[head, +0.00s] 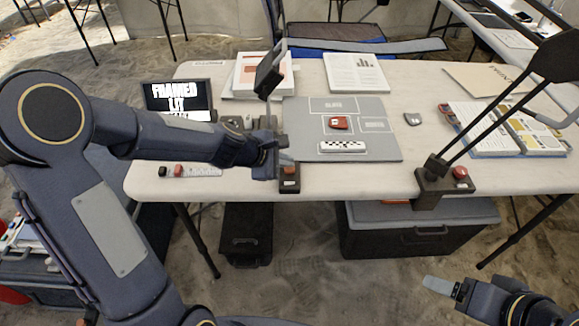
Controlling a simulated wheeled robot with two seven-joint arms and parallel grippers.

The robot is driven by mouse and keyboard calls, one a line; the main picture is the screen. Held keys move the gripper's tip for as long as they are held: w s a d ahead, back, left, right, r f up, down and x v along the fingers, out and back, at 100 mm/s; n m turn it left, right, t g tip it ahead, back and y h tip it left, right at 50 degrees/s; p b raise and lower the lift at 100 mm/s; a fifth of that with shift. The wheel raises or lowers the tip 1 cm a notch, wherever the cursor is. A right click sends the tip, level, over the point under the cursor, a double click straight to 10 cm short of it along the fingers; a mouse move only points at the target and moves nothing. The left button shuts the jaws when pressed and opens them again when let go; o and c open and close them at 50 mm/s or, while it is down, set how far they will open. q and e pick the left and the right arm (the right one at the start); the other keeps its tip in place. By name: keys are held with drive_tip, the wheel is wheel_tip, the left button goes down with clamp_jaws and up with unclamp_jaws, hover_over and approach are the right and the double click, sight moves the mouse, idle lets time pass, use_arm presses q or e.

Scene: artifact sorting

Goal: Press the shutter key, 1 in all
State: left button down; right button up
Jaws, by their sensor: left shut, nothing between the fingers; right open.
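A pale strip (205,172) at the table's front left carries a black knob (163,171) and a red key (179,169); its lettering is too small to read, so I cannot tell for certain which is the shutter key. My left gripper (285,157) is shut and empty, just above the red button (289,170) on the left lamp's base (289,186); I cannot tell whether it touches. A small screen (178,97) reads "FRAMED LIT", with a lower line hidden behind my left arm. My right gripper (440,287) is open, low at the right, away from the table.
A red-brown artifact (338,123) lies on a grey mat (390,150) above a checkered scale bar (341,147). A right lamp (437,170) with another red button (460,173) stands at the front edge. Papers and an open book (535,135) lie on the table (235,183).

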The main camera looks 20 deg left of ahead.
sight(285, 169)
use_arm(q)
drive_tip(key=shift+f, duration=0.25)
drive_tip(key=shift+r, duration=0.15)
drive_tip(key=shift+r+p, duration=0.65)
drive_tip(key=shift+r, duration=0.1)
wheel_tip(285, 169, up, 5)
drive_tip(key=p, duration=0.5)
drive_tip(key=shift+r, duration=0.1)
idle(0.8)
